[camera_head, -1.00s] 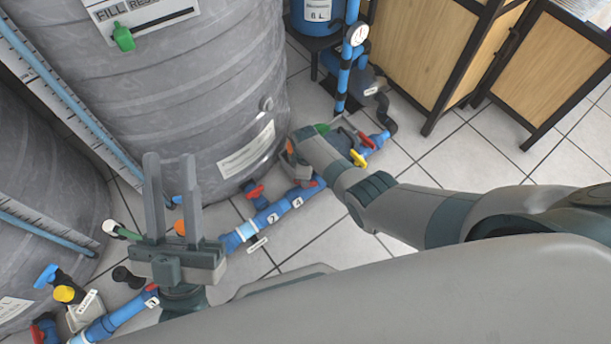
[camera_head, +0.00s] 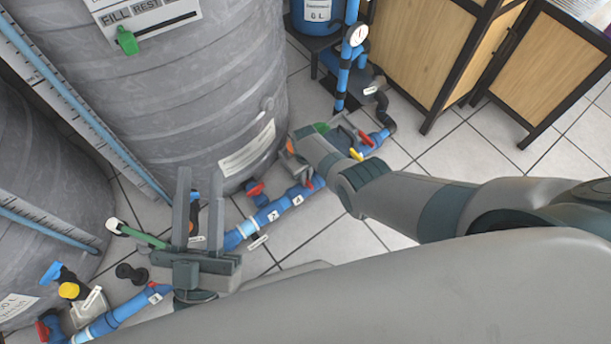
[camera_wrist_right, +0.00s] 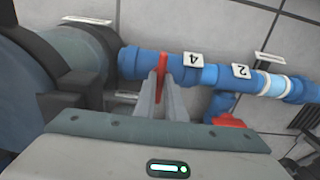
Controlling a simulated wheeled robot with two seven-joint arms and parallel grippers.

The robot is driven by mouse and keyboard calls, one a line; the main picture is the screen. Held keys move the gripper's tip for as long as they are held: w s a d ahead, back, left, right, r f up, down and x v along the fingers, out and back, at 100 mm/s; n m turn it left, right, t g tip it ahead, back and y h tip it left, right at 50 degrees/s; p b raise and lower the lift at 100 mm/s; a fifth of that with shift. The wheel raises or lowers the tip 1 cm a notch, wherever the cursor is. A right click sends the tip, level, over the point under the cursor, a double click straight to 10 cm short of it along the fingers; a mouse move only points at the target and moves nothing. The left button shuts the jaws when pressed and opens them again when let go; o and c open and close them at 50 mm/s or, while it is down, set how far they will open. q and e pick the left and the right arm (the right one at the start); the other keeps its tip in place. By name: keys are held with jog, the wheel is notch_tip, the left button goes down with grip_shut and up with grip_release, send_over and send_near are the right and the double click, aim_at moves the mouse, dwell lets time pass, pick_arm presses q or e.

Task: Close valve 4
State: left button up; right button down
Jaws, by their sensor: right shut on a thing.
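The blue pipe (camera_head: 283,208) runs along the floor beside the grey tank and carries white number tags. The tag 4 (camera_wrist_right: 193,59) sits next to a red valve handle (camera_wrist_right: 163,66) in the right wrist view. My right gripper (camera_wrist_right: 166,88) is shut on this handle, which appears to stand across the pipe. The tag 2 (camera_wrist_right: 240,71) and another red handle (camera_wrist_right: 228,121) are further right along the pipe. My left gripper (camera_head: 200,188) is open and empty, with its fingers pointing up.
A large grey tank (camera_head: 190,90) stands behind the pipe. A yellow handle (camera_head: 356,154) and a red handle (camera_head: 367,138) are further right. A gauge (camera_head: 355,35) is on an upright blue pipe. Wooden cabinets (camera_head: 425,50) stand at the back right. Tiled floor (camera_head: 445,150) is clear.

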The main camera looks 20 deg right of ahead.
pick_arm(q)
jog(key=shift+w, duration=0.1)
dwell(0.4)
jog(key=shift+r, duration=0.1)
pick_arm(e)
jog(key=c, duration=1.8)
grip_release()
